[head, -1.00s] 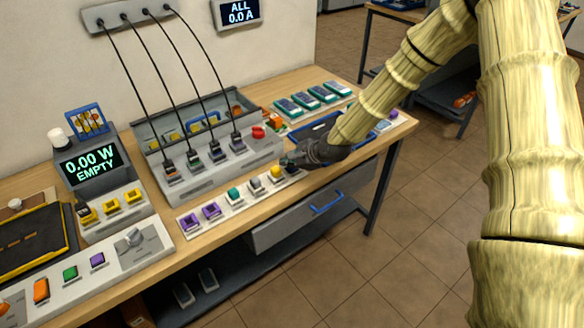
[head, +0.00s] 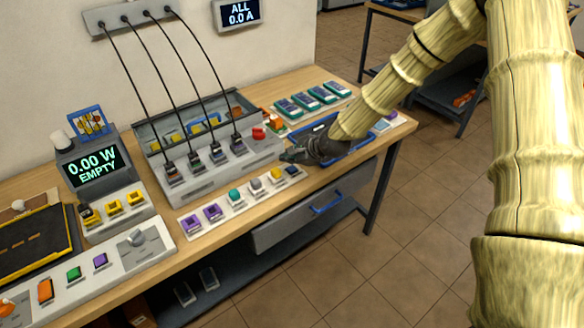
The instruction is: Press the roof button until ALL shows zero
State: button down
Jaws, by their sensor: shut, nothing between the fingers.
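The wall display (head: 239,13) at the top reads "ALL 0.0 A". A pale button strip (head: 226,216) lies along the table's front edge. It carries purple, teal, grey and yellow buttons and a dark blue button (head: 292,170) at its right end. I cannot read their labels, so I cannot tell which is the roof button. My gripper (head: 286,155) is shut and empty. Its tips are just above and behind the dark blue button in the picture, apart from it, near the right end of the grey charger unit.
The charger unit (head: 205,175) has several cabled plugs and a red knob (head: 258,133). A meter (head: 92,166) reading "0.00 W EMPTY" stands at left. A blue tray (head: 350,160) lies under my arm.

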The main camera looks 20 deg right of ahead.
aim_at(290, 170)
jog(key=shift+r+p, duration=1.2)
jog(key=shift+r, duration=0.95)
jog(key=shift+f, duration=0.15)
